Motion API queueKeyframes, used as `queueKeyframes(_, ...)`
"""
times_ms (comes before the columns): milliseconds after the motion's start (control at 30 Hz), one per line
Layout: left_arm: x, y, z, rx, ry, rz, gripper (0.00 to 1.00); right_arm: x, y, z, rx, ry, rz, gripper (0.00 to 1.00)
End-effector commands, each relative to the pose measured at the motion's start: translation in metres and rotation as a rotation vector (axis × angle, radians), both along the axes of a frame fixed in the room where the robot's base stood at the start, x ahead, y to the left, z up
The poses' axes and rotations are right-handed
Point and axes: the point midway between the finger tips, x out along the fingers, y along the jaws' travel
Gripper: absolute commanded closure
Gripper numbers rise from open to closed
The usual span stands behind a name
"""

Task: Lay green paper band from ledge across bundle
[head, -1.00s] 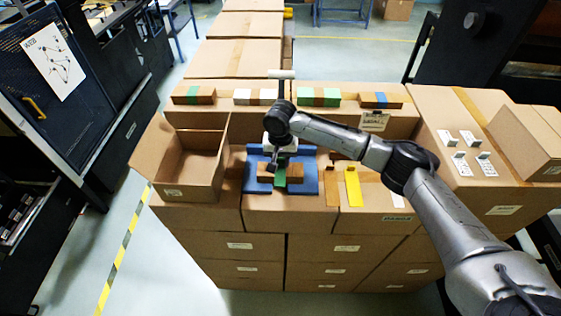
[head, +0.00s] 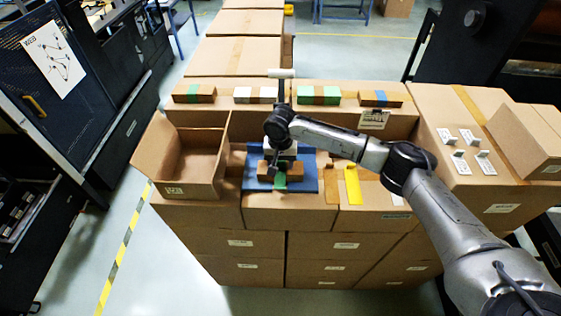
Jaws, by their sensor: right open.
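A brown bundle (head: 298,170) lies on a blue mat (head: 308,184) in the middle of the box top in the head view. A green paper band (head: 280,183) shows at the middle of the bundle's near side and runs onto the mat. My right gripper (head: 280,167) is open, just above the middle of the bundle, and hides part of the band. I cannot tell whether its fingers touch the band. To the right, the near ledge holds a brown band (head: 332,190) and a yellow band (head: 353,187). My left gripper is out of view.
An open carton (head: 190,190) stands left of the mat. Several banded bundles (head: 318,95) line the raised boxes behind. White brackets (head: 459,162) sit on the right box beside another open carton (head: 530,140). My right arm crosses above the right boxes.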

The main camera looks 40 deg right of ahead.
Motion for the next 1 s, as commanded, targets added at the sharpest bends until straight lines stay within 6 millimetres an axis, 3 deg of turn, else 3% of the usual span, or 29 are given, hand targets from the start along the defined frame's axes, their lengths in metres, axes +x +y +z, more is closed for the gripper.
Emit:
queueKeyframes(267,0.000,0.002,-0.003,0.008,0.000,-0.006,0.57,0.000,-0.001,0.007,0.000,-0.001,0.000,0.46)
queueKeyframes(700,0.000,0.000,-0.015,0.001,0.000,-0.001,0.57,0.001,0.000,0.084,0.001,-0.003,0.000,0.46)
queueKeyframes(1000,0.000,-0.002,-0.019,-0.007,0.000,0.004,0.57,0.001,0.000,0.117,0.001,-0.001,0.000,0.46)
